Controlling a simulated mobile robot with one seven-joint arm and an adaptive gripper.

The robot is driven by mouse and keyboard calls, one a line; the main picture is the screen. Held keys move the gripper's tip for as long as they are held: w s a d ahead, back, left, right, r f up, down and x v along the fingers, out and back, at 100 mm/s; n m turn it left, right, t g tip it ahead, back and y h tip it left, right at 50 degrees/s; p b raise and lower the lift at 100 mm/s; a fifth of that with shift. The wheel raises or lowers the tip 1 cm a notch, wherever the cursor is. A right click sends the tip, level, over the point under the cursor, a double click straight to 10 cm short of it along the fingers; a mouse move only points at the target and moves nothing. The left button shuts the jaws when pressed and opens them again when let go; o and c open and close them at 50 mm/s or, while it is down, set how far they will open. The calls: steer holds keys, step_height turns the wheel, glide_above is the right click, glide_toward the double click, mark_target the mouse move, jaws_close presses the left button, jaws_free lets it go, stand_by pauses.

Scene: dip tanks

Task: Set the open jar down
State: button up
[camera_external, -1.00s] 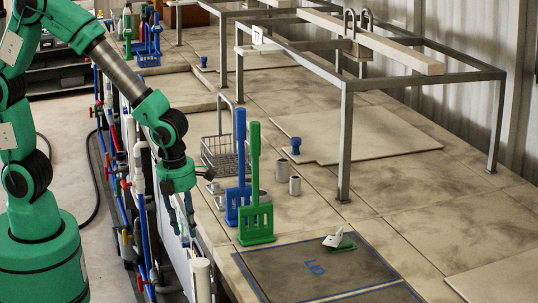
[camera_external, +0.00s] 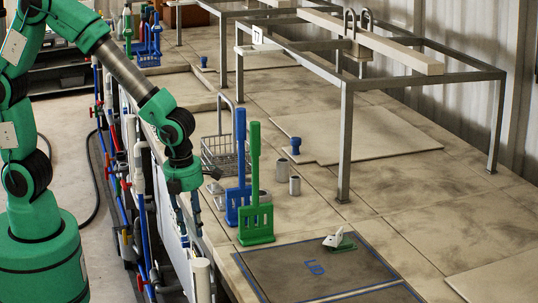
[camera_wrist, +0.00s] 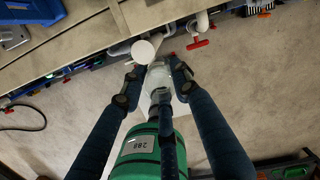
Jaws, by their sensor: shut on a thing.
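My gripper (camera_external: 189,224) points down beside the long bench's left edge in the external view.
Pipes with red valves line the bench's side.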

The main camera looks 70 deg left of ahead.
steer(key=w+d+p, duration=0.1)
steer(key=w+d, duration=0.6)
steer(key=w, duration=0.4)
steer(key=w+d+n+p, duration=0.1)
steer(key=w+d+p, duration=0.1)
steer(key=w+d, duration=0.5)
steer(key=shift+w+d+f+h, duration=0.15)
steer(key=shift+w+h, duration=0.15)
steer(key=shift+w, duration=1.85)
steer(key=shift+w+d+f+p, duration=0.3)
steer(key=shift+w+d, duration=0.95)
steer(key=shift+w, duration=1.1)
steer(key=shift+w+d+f+p, duration=0.15)
steer(key=shift+w+d+p, duration=0.2)
steer(key=shift+w+d, duration=1.5)
steer(key=shift+w+d+f+p, duration=0.3)
steer(key=shift+w+d, duration=0.35)
steer(key=shift+w, duration=2.25)
steer(key=shift+f+p, duration=0.4)
steer(key=shift+f, duration=1.3)
steer(key=shift+f, duration=0.2)
